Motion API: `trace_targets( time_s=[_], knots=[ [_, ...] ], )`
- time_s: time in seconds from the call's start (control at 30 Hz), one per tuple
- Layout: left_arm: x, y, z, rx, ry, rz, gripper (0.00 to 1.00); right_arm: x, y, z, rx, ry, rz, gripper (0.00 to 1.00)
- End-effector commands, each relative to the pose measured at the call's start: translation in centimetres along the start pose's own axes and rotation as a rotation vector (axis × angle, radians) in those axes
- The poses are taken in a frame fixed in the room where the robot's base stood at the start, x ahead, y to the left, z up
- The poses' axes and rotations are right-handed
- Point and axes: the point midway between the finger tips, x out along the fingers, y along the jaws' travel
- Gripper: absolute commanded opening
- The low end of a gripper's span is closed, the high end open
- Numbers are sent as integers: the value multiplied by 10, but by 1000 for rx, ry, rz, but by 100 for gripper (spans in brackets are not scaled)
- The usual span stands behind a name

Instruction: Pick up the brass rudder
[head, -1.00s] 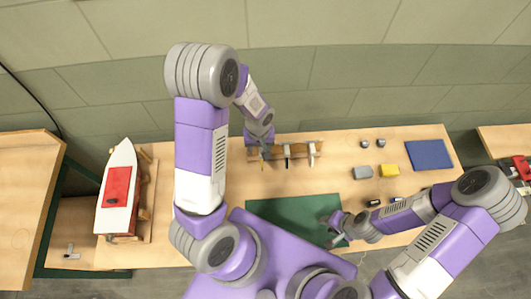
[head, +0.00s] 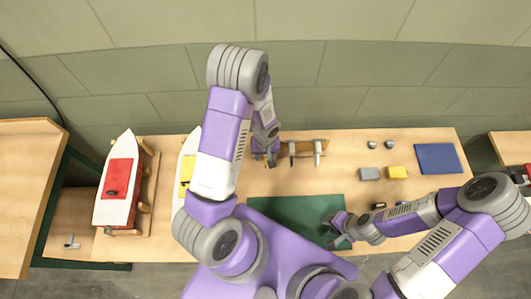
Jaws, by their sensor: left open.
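A wooden rack (head: 305,153) stands at the back middle of the table. Two silvery rudder-like pieces hang on it, one near its middle (head: 292,149) and one near its right end (head: 317,148). My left gripper (head: 271,161) is open at the rack's left end and points down. It covers that end, so I cannot make out the brass rudder clearly there. My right gripper (head: 336,231) is low over the right part of the green mat (head: 290,208). Its jaws are too small to read.
A red-decked boat (head: 119,185) sits in a wooden cradle at the left. A white boat with a yellow deck (head: 187,170) is partly behind my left arm.

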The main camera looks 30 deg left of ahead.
Motion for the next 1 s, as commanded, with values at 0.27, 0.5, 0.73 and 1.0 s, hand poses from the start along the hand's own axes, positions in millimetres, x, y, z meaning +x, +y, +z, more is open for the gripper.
trace_targets(
  time_s=[0.27,0.5,0.73,1.0],
  knots=[
    [0,0,0,0,1,0,33,0,0,0,0,0,0,38],
    [-1,0,0,0,1,0,0,0,0,0,0,0,0,38],
    [-1,0,0,0,1,1,0,0,0,0,0,0,0,38],
    [-35,1,-1,-1,6,4,0,-3,-1,0,0,0,0,38]
  ],
)
